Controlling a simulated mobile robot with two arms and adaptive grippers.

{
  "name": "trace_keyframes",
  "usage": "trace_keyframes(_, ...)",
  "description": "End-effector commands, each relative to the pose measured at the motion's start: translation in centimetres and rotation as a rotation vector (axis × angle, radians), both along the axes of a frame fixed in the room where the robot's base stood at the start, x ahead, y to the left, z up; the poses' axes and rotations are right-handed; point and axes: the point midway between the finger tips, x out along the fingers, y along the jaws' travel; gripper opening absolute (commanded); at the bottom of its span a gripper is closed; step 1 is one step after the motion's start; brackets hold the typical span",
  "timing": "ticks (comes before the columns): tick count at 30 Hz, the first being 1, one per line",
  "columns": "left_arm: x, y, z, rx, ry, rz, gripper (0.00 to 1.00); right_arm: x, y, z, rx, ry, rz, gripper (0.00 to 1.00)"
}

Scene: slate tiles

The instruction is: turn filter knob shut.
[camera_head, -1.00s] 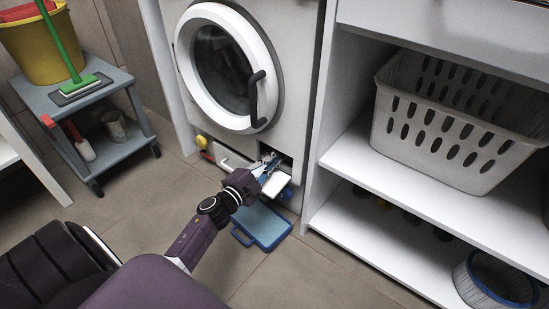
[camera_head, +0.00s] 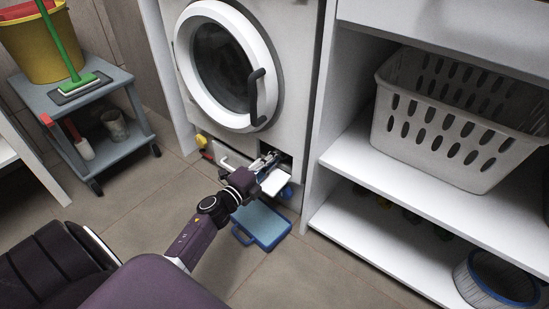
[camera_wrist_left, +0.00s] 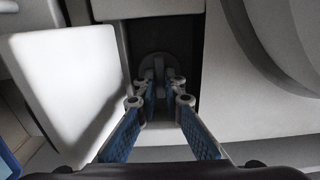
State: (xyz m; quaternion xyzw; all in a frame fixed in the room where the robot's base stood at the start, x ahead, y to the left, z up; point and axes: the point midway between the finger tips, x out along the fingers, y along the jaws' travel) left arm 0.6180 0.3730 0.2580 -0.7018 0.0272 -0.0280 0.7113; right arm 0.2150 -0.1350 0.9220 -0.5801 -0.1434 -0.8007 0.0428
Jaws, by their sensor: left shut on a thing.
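The washing machine (camera_head: 291,110) has a dark filter opening (camera_head: 284,158) low on its front. In the left wrist view, the grey round filter knob (camera_wrist_left: 156,62) with a raised grip bar sits inside the dark recess. My left gripper (camera_wrist_left: 160,86) is shut on the knob's bar, a blue-padded finger on each side. In the head view the left gripper (camera_head: 270,160) reaches into the opening, and the knob is hidden there. A white flap (camera_head: 275,183) stands open beside the fingers; it also shows in the left wrist view (camera_wrist_left: 70,85). My right gripper is not in view.
A blue tray (camera_head: 268,226) lies on the floor below the opening. A yellow knob (camera_head: 201,140) is on the machine's lower left. White shelves (camera_head: 365,157) with a laundry basket (camera_head: 450,130) stand close on the right. A grey cart (camera_head: 100,150) is at left; floor between is clear.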

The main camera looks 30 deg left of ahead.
Motion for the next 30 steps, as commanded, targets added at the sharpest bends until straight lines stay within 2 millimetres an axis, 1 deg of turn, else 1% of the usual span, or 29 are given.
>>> trace_keyframes(8, -0.1, -0.1, -0.1, 0.004, 0.003, -0.001, 0.0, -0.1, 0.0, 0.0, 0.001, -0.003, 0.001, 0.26)
trace_keyframes(9, -0.1, -0.1, -0.1, 0.004, 0.003, -0.001, 0.11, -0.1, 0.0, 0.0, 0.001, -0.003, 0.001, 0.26)
trace_keyframes(13, 0.0, -0.1, -0.1, 0.003, 0.002, -0.001, 0.25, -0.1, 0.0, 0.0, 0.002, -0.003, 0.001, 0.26)
trace_keyframes(14, 0.0, 0.0, -0.1, 0.003, 0.002, -0.001, 0.26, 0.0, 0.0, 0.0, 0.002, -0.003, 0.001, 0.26)
trace_keyframes(23, -0.2, 0.0, -0.1, 0.002, 0.001, 0.0, 0.26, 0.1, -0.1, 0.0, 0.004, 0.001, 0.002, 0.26)
trace_keyframes(26, -0.9, 0.0, -0.1, 0.002, 0.002, -0.001, 0.26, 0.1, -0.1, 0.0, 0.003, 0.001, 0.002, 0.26)
trace_keyframes(30, -3.0, 0.2, -0.2, 0.002, 0.004, 0.0, 0.26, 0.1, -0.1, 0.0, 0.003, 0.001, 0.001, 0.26)
